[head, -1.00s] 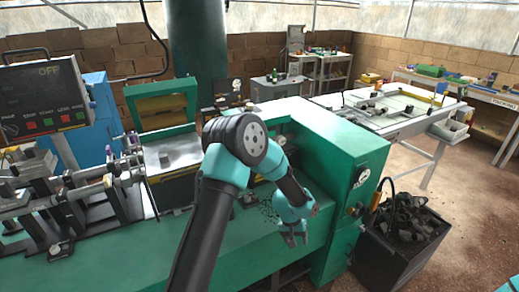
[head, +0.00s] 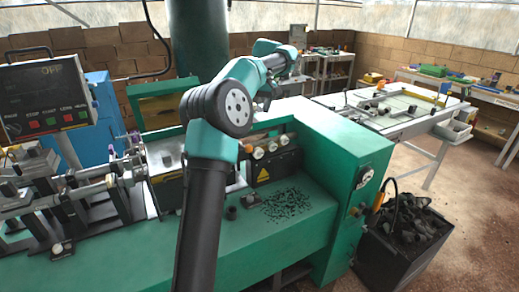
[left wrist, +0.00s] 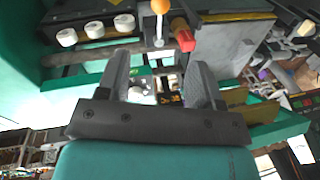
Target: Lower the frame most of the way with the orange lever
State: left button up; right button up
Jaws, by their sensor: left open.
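The orange lever shows in the left wrist view as an orange ball (left wrist: 160,6) on a thin metal rod, just beyond the fingertips. The green frame (head: 160,88) stands raised at the back of the machine, partly covered by my arm. My left gripper (left wrist: 160,66) is open, its two fingers apart with nothing clearly between them. In the head view the left arm reaches over the machine toward the back. My right gripper is not in view.
Pale knobs (head: 271,146) line the machine's front, also in the left wrist view (left wrist: 95,29). A red-orange knob (left wrist: 185,40) is close to the lever. Dark scraps (head: 287,204) lie on the green bed. A black bin (head: 400,260) stands at right; the control box (head: 45,98) reads OFF.

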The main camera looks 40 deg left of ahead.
aim_at(249, 148)
pick_arm(q)
jog(key=shift+s, duration=0.1)
jog(key=s+f, duration=0.1)
jog(key=f, duration=0.4)
jog(key=s+a+f, duration=0.1)
jog(key=f, duration=0.5)
jog(key=s+f, duration=0.1)
jog(key=f, duration=0.5)
jog(key=shift+a+f, duration=0.1)
jog(key=shift+a, duration=0.25)
jog(key=shift+c, duration=0.3)
grip_shut()
